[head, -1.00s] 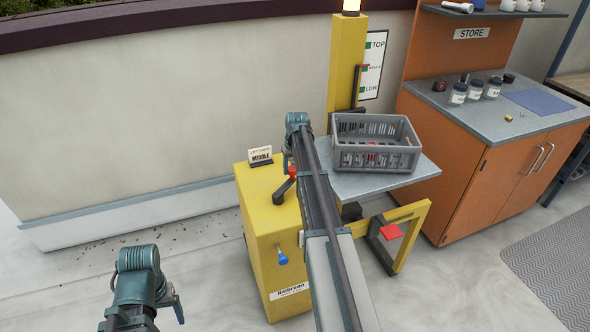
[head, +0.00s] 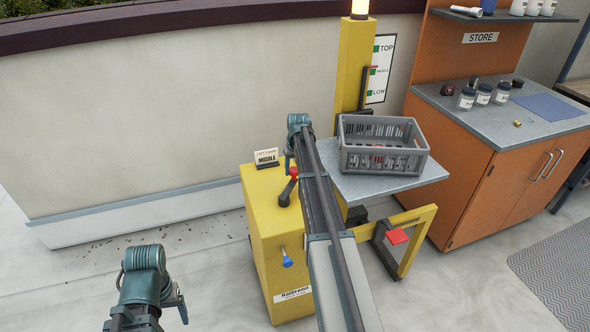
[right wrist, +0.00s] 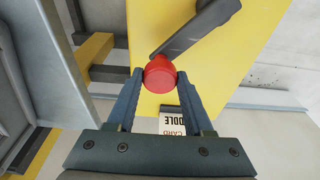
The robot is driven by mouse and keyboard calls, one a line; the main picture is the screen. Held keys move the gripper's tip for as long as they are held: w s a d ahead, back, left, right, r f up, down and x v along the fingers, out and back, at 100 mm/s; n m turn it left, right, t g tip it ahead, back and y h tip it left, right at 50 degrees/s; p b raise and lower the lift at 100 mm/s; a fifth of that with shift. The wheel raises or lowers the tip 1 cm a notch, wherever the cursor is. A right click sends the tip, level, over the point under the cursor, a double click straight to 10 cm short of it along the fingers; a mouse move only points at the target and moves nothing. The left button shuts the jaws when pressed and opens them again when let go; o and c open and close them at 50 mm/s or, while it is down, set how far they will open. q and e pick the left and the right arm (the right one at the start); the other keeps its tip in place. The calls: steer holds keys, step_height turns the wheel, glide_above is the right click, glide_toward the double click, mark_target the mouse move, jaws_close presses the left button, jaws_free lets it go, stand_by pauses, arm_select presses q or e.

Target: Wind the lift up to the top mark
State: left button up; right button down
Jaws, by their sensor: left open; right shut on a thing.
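The lift is a yellow machine with a post (head: 356,60), a grey platform (head: 400,182) and a yellow box (head: 262,225). A black crank (head: 286,192) with a red knob (right wrist: 160,75) is on the box. My right gripper (right wrist: 159,82) is shut on that knob; its arm hides part of the box in the head view. A white scale board (head: 380,68) beside the post reads TOP and LOW, with a red mark near the middle line. A card (head: 266,157) on the box reads MIDDLE. My left gripper (head: 180,303) is open and empty at the lower left.
A grey crate (head: 384,158) with things inside sits on the platform. A red pad (head: 397,236) is by the yellow frame below. An orange store cabinet (head: 490,190) with jars stands at the right. Open floor lies left of the box.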

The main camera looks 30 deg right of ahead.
steer(key=shift+w, duration=0.35)
steer(key=shift+w+a, duration=0.75)
steer(key=shift+w+a, duration=0.5)
steer(key=shift+a, duration=0.3)
steer(key=shift+w+a, duration=0.25)
steer(key=shift+a, duration=0.2)
steer(key=shift+w+a, duration=0.2)
steer(key=shift+a, duration=0.25)
